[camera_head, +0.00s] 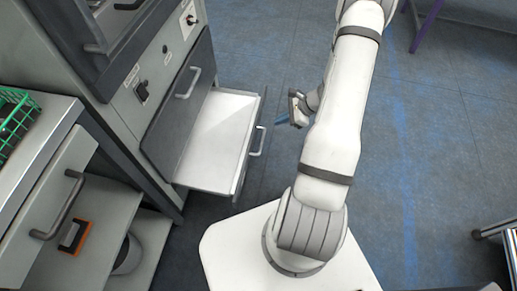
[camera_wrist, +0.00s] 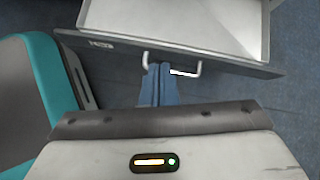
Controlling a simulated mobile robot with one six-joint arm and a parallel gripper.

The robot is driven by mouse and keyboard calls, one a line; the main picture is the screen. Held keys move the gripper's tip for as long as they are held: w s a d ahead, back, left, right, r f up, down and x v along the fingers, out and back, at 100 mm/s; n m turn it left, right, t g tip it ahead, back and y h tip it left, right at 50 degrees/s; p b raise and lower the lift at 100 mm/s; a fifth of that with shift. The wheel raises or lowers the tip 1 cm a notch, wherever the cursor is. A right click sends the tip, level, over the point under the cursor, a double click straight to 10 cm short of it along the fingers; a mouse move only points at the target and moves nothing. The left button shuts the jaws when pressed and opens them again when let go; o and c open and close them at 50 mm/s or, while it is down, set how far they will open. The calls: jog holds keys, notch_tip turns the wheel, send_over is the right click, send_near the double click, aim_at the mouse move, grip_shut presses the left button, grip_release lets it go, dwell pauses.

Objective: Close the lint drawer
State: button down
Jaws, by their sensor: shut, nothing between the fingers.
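The lint drawer (camera_head: 222,128) is a shallow white tray with a dark grey front and a pale bar handle (camera_head: 258,141). It stands pulled out of the grey machine in the head view. In the wrist view the drawer (camera_wrist: 185,22) lies across the top, with its handle (camera_wrist: 185,72) on the near side of the front. My gripper (camera_head: 281,122) is to the right of the drawer front, its blue fingers pointing toward it. In the wrist view my gripper (camera_wrist: 159,70) is shut and empty, with its fingertips at the handle's left part. Whether they touch is unclear.
The grey machine (camera_head: 120,105) has a closed dark panel with a handle (camera_head: 188,82) above the drawer. A cabinet (camera_head: 50,190) with a green wire basket (camera_head: 16,118) stands at the left. The blue floor right of the drawer is open around my arm.

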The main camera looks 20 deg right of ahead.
notch_tip(320, 180, down, 11)
jog(key=s+d+m+t+b, duration=0.1)
jog(key=s+d+m+b, duration=0.1)
jog(key=m, duration=0.1)
jog(key=b, duration=0.3)
send_near(261, 146)
jog(key=x, duration=0.5)
jog(key=w+a, duration=0.1)
jog(key=w+a+b, duration=0.1)
jog(key=a, duration=0.1)
jog(key=shift+w+a+r, duration=0.1)
jog(key=shift+w+a, duration=0.15)
jog(key=shift+a, duration=0.25)
jog(key=shift+w, duration=0.1)
